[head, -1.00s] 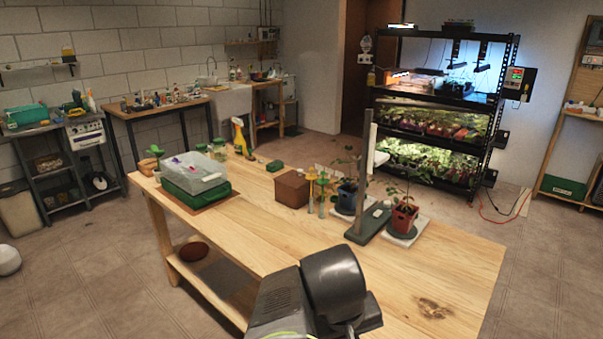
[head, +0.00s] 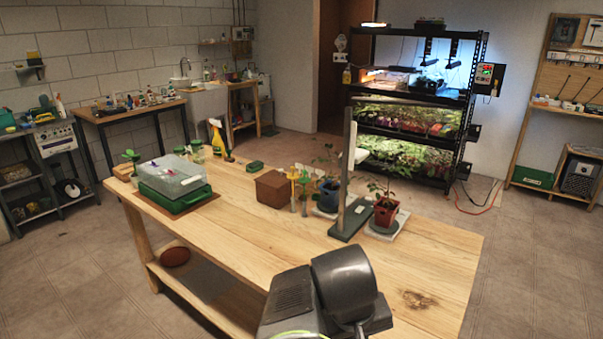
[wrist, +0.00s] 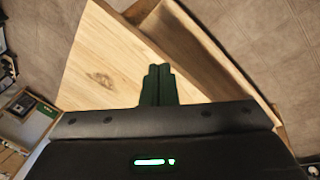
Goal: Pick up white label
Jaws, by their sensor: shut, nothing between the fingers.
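Several small white tags (head: 301,168) show in the head view behind the brown box, among the pots and tubes on the wooden table (head: 400,262). They are too small to tell which is the white label. My gripper (wrist: 158,70) shows in the wrist view with its dark fingers together and nothing between them. Below it are bare tabletop and the table's edge, with no label visible there. In the head view, my arm is at the near side of the table, well apart from the tags, and hides part of the tabletop.
A brown box (head: 271,189), a grey stand with an upright post (head: 346,190) and a red potted plant (head: 386,211) stand along the table's far side. A green tray with a clear lid (head: 174,199) is at the left. The near right tabletop is clear.

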